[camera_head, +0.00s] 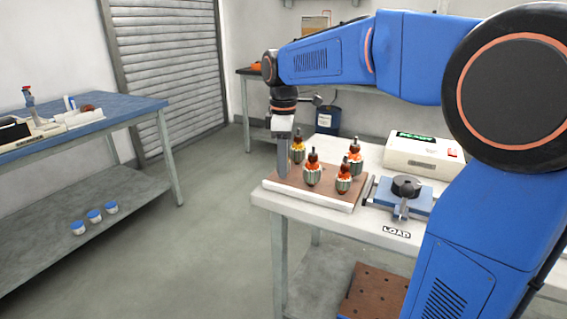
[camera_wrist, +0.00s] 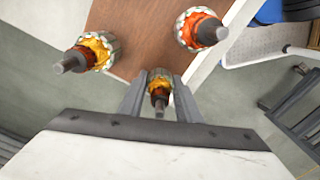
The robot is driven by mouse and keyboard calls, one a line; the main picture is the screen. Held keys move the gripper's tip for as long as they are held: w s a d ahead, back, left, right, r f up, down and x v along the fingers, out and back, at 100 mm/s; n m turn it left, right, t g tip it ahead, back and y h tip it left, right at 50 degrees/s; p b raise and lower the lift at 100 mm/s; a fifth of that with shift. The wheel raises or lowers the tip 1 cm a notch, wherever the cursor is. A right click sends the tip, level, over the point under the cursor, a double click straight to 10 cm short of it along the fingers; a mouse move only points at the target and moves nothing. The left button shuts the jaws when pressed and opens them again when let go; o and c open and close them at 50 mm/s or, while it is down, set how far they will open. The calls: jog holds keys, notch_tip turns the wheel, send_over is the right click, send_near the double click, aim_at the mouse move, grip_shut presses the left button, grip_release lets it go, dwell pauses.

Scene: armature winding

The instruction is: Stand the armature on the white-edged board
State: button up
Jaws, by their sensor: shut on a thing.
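My gripper (camera_head: 283,168) points straight down at the left end of the brown, white-edged board (camera_head: 290,191). In the wrist view its two fingers (camera_wrist: 159,96) are closed on an armature (camera_wrist: 159,85) with yellow-orange windings and a dark shaft. In the head view the fingers hide this armature. It looks upright and low over the board's end; whether its base touches cannot be told. Several other armatures stand upright on the board, including a yellow-wound one (camera_head: 298,152) just right of the fingers and an orange-wound one (camera_head: 313,170) nearer the front.
Right of the board on the table are a blue fixture (camera_head: 412,204) with a dark round top and a white tester box (camera_head: 424,155). Standing armatures crowd close to my gripper. A blue-topped bench (camera_head: 120,107) is at left, with open floor between.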

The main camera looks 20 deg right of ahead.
jog(key=o, duration=1.3)
notch_tip(320, 180, up, 17)
jog(key=shift+r, duration=0.15)
